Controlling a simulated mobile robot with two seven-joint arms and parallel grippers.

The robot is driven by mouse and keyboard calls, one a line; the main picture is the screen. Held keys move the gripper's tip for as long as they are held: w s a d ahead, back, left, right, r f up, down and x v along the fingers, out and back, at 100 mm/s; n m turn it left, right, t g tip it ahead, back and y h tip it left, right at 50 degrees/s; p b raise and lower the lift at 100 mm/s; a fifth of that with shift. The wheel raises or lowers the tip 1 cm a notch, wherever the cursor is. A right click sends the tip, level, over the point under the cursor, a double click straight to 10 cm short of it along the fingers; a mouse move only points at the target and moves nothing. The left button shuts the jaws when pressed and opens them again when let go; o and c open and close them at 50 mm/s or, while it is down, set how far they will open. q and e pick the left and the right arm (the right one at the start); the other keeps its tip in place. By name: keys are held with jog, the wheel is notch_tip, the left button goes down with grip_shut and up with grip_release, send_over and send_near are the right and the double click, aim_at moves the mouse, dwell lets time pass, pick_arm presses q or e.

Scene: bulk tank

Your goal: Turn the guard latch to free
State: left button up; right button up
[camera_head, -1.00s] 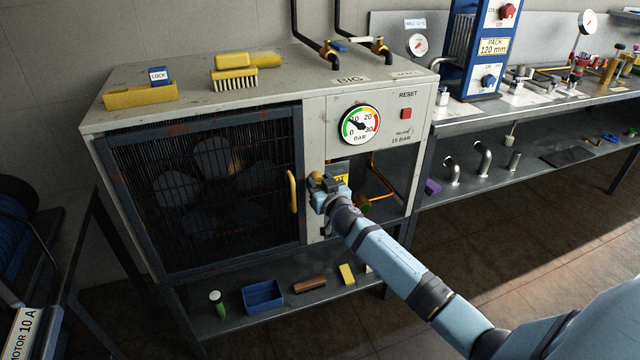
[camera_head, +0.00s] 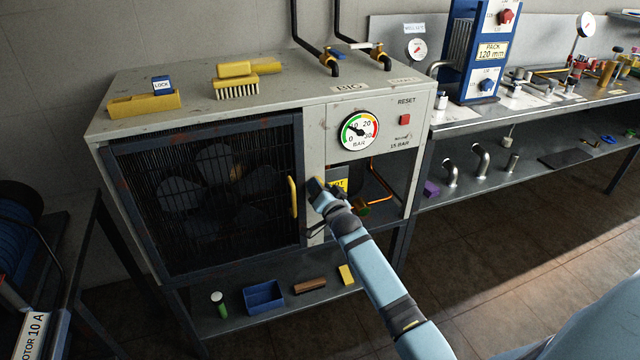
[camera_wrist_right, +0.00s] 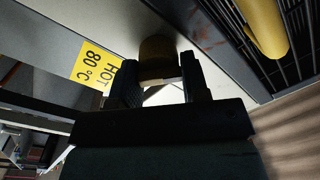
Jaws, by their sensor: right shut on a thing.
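The guard latch shows as a yellow-brown knob (camera_wrist_right: 158,52) on the pale post of the cabinet in the right wrist view. My right gripper (camera_wrist_right: 160,82) is shut on it, with one dark finger on each side. In the head view my right gripper (camera_head: 318,192) is at the post, just right of the yellow guard handle (camera_head: 293,197), and mostly hides the latch. The dark mesh guard (camera_head: 205,190) appears closed in front of a fan. The latch's exact angle cannot be told. My left gripper is not in view.
A yellow HOT 80 °C label (camera_wrist_right: 96,66) and an orange pipe (camera_head: 378,180) are right of the latch. A gauge (camera_head: 360,131) and a red reset button (camera_head: 405,119) are above. A blue tray (camera_head: 264,297) stands on the lower shelf. A brush (camera_head: 236,86) lies on top.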

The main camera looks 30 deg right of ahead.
jog(key=m+p, duration=0.2)
jog(key=m, duration=0.2)
jog(key=shift+d+m+p, duration=0.1)
jog(key=shift+m+p, duration=0.2)
jog(key=shift+m, duration=0.1)
jog(key=shift+m+h+p, duration=0.3)
jog(key=shift+m, duration=0.6)
jog(key=m, duration=0.2)
jog(key=shift+f+m, duration=0.15)
jog(key=shift+m, duration=0.25)
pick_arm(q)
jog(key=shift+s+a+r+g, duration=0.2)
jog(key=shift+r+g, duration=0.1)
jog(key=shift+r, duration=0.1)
pick_arm(e)
jog(key=shift+m, duration=0.5)
jog(key=shift+f, duration=0.1)
jog(key=o, duration=0.9)
pick_arm(q)
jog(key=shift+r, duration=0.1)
jog(key=shift+p, duration=0.35)
pick_arm(e)
jog(key=shift+s, duration=0.15)
